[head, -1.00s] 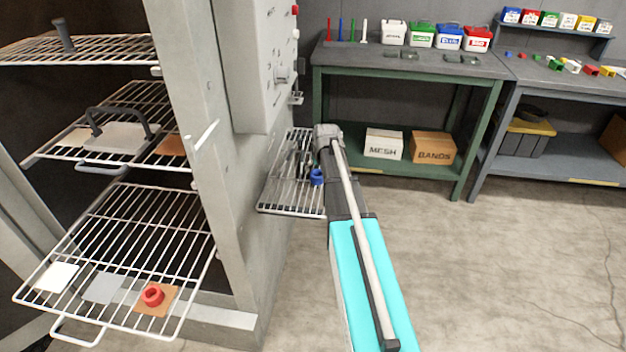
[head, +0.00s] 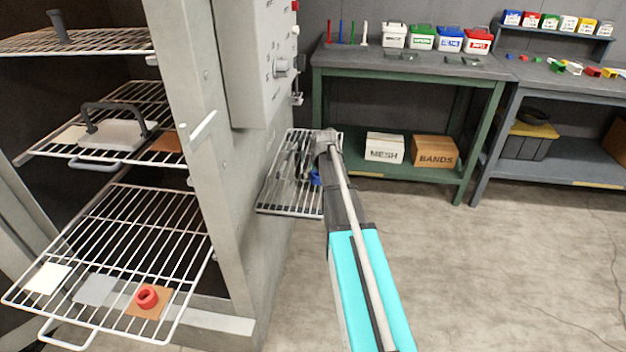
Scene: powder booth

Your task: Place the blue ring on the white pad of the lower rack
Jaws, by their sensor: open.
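The blue ring (head: 315,178) is on the small wire side shelf (head: 290,208) right of the cabinet, partly hidden by my arm. My gripper (head: 298,168) is open over that shelf, next to the ring; its fingers are small here, and I cannot tell whether they touch the ring. The lower rack (head: 120,235) is pulled out of the cabinet at the left. Its white pad (head: 47,278) lies at the front left corner and is bare. A grey pad (head: 96,290) lies beside it, then a brown pad (head: 137,311) bearing a red ring (head: 147,296).
A middle rack (head: 60,150) holds a grey handled block (head: 118,134) above the lower rack. The cabinet's side wall (head: 215,170) stands between the racks and the side shelf. A green workbench (head: 410,68) is behind. The floor at right is clear.

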